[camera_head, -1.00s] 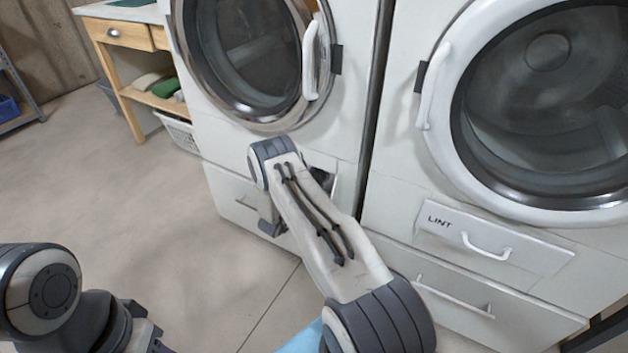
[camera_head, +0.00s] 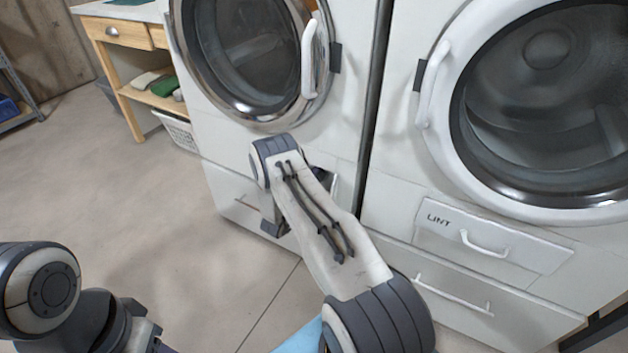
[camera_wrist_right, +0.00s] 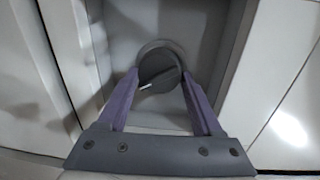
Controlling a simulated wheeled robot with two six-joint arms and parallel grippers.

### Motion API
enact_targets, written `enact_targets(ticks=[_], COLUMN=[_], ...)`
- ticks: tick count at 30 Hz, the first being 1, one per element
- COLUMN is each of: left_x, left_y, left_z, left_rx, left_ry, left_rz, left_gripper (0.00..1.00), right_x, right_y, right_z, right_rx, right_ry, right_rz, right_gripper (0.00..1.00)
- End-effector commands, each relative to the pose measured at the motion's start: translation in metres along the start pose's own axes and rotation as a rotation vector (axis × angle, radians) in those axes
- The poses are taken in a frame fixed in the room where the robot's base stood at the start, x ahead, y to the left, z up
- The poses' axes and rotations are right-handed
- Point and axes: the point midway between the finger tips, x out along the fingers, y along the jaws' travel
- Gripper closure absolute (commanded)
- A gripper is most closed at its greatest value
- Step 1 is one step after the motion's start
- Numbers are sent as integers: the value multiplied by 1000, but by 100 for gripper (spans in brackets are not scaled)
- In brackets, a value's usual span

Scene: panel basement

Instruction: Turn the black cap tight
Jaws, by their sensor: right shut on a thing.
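The black cap (camera_wrist_right: 158,69) shows in the right wrist view as a round dark knob with a raised bar and a short white mark. It sits at the back of a grey recess in the white machine front. My right gripper (camera_wrist_right: 158,79) has its two purple fingers on either side of the cap and is shut on it. In the head view the right forearm reaches down to the left machine's lower front, and the arm hides the cap. My left arm is at the lower left, its gripper (camera_head: 150,342) cut off by the bottom edge, fingers barely visible.
The left washer door (camera_head: 250,60) is above my right arm. The right machine has a round door (camera_head: 440,110), a LINT panel (camera_head: 480,240) and a lower handle (camera_head: 455,297). A wooden bench (camera_head: 125,90) and white basket (camera_head: 178,130) stand behind. Floor at left is clear.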

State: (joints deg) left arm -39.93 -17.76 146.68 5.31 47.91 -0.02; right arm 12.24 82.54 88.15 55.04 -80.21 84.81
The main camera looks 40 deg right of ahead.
Motion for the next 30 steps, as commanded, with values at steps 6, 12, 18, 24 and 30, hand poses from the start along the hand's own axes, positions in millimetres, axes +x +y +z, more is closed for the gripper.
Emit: enact_targets(ticks=[6, 12, 18, 24, 30], left_x=[0, 0, 0, -2, -12], left_y=[0, 0, 0, 0, 1], left_z=[0, 0, 0, 0, -1], left_rx=[0, 0, 0, 0, 0], left_ry=[0, 0, 0, 0, 0], left_rz=[0, 0, 0, 0, 0], left_gripper=[50, 50, 50, 50, 50], right_x=[-1, -1, 0, -7, -42], right_y=[2, 2, 1, 0, -1], right_z=[0, 0, 0, 1, 2], right_rx=[-2, -3, -2, -2, -6], right_ry=[-2, -2, -1, -3, -6], right_rz=[4, 4, 2, 2, 3], right_gripper=[88, 3, 3, 3, 3])
